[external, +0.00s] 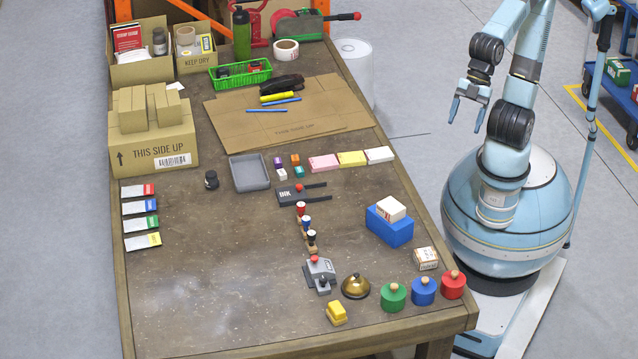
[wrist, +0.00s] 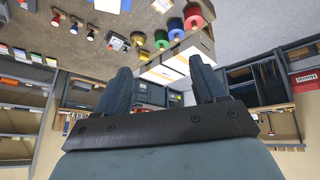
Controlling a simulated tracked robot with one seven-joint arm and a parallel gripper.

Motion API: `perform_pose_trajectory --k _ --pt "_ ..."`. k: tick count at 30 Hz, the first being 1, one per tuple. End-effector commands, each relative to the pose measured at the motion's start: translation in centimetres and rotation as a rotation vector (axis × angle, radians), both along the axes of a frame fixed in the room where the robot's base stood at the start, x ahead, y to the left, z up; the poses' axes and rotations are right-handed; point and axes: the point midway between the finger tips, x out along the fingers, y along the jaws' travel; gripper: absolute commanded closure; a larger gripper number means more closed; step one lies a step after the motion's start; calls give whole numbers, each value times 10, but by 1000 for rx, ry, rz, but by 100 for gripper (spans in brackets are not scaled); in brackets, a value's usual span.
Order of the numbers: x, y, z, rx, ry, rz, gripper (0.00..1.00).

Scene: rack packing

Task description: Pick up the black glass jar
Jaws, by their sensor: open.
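Another dark jar (external: 159,42) with a label stands in the open cardboard box at the back left. My gripper (external: 467,114) is beyond the table's right edge, far from both jars. Its two fingers are apart with nothing between them. They also show in the wrist view (wrist: 162,72), where I cannot make out either jar.
A blue box (external: 389,229) with a white block is near the right edge. The front-left tabletop is clear.

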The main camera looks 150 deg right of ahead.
Motion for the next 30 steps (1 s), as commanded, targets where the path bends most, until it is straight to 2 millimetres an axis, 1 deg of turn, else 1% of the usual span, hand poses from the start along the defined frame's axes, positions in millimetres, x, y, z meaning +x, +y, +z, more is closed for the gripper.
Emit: perform_pose_trajectory --k 1,6,11,14,15,17,21,24,29,30 --pt "14 -12 -4 -19 2 10 30" --pt "57 -53 -15 -103 -13 60 30" --pt "93 -97 -30 -198 -14 104 30" --pt "113 -127 -42 -266 -9 133 30" --pt "120 -139 -47 -294 -5 144 30" --pt "130 -158 -56 -338 3 162 30" --pt "150 -202 -76 -444 29 207 30" --pt "162 -235 -91 -524 57 242 30" --pt "174 -288 -116 -659 112 306 30" --pt "177 -301 -123 -694 129 324 30"
